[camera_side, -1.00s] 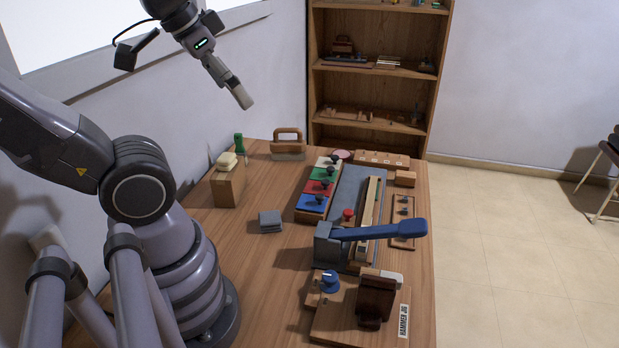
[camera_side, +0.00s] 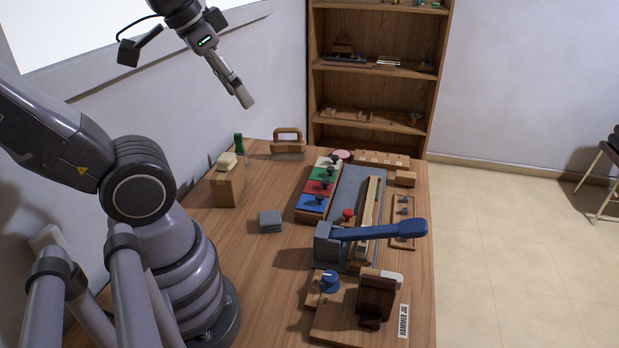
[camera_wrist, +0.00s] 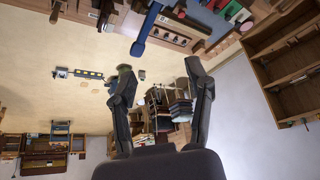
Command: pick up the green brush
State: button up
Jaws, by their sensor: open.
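The green brush (camera_side: 239,143) stands upright at the back left of the table, just behind a wooden block. Its green upper part shows, and its lower part is partly hidden. My gripper (camera_side: 246,101) is in the air above the back of the table, above the brush and apart from it. In the wrist view my gripper (camera_wrist: 158,70) shows two dark fingers spread apart with nothing between them. I cannot make out the brush in the wrist view.
A wooden block (camera_side: 228,186) with a pale top stands close in front of the brush. A shelf (camera_side: 316,100) stands behind.

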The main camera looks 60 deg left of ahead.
jog(key=w+a+f+m+g+y, duration=0.25)
jog(key=w+a+g, duration=0.25)
jog(key=w+a, duration=0.7)
jog(key=w+a+f+m+g+y, duration=0.2)
jog(key=w+a+f+g+y, duration=0.2)
jog(key=w+a, duration=0.7)
jog(key=m+g+y, duration=0.4)
jog(key=g, duration=0.3)
send_near(241, 134)
jog(key=x, duration=0.5)
jog(key=shift+s+d+f, duration=0.1)
jog(key=shift+s, duration=0.15)
jog(key=shift+x, duration=3)
jog(key=shift+w, duration=0.15)
grip_shut()
